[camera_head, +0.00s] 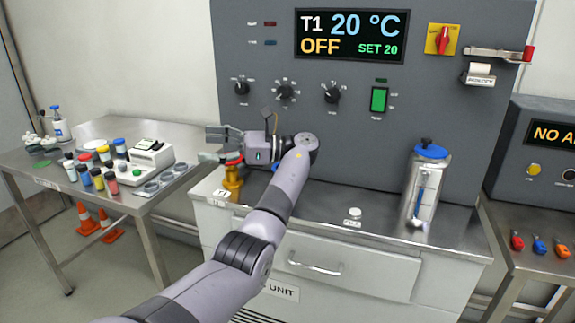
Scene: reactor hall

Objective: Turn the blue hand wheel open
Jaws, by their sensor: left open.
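My left gripper (215,144) is open, its fingers pointing left above the left end of the grey unit's worktop. A brass valve (232,180) with a red wheel on top (233,160) stands below the fingers. A small blue part (275,168), perhaps the blue hand wheel, shows just under the gripper body. Most of it is hidden by my gripper and arm, and I cannot tell whether they touch. Nothing is seen between the fingers. My right gripper is not in view.
A metal canister with a blue lid (431,151) stands at the worktop's right. The panel display (352,36) reads T1 20 °C, OFF, SET 20. A side table at left holds several jars and a white instrument (147,160). The worktop's middle is mostly clear.

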